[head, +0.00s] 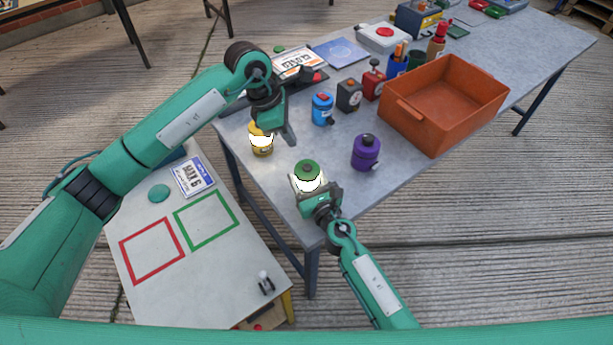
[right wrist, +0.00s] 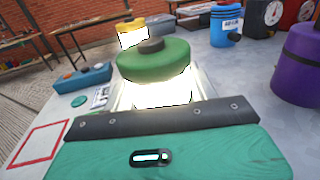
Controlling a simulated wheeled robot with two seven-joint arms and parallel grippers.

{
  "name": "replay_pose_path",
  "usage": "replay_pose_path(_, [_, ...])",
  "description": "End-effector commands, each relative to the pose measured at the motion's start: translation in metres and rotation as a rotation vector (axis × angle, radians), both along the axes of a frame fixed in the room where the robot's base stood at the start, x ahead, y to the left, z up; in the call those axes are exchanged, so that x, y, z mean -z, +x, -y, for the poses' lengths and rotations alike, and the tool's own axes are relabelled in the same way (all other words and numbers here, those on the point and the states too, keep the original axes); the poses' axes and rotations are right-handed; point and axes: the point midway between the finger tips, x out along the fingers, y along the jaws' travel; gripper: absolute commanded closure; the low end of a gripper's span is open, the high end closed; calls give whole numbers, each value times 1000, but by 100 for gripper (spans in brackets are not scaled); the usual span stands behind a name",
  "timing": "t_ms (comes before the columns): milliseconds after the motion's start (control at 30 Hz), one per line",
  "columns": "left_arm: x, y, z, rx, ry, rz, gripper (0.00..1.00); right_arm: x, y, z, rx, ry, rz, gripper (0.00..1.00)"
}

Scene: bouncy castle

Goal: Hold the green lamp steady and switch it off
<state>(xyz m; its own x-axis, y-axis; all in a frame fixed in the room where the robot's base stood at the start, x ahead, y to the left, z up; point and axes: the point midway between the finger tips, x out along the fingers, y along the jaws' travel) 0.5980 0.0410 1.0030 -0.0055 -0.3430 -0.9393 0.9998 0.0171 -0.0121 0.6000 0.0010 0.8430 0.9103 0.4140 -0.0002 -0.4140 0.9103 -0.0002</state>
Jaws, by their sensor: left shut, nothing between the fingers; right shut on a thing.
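The green lamp (head: 307,170) stands near the front corner of the grey table, its body glowing white. It has a green cap with a dark button on top. It also shows lit in the right wrist view (right wrist: 155,62). My right gripper (head: 309,188) is shut on the lamp's body from the near side; the fingers partly hide it. My left gripper (head: 290,138) is shut and empty, above the table behind the green lamp and just right of the yellow lamp. It is apart from the green lamp's button.
A lit yellow lamp (head: 262,145) stands left behind, partly covered by my left gripper. An orange crate (head: 432,138) is at right. A low white table (head: 200,270) with red and green outlines is at left.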

Motion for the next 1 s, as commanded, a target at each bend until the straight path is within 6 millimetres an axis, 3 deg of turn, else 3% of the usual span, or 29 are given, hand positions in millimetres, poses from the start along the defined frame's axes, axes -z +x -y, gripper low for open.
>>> replay_pose_path(367, [1,-2,3,-65,-29,-13,100,1,0,0,1,0,-1,75])
replay_pose_path(800, [-5,-6,26,-685,-343,-213,100,1,0,0,1,0,-1,75])
replay_pose_path(1000, [-11,-5,29,-878,-454,-312,100,1,0,0,0,0,-1,75])
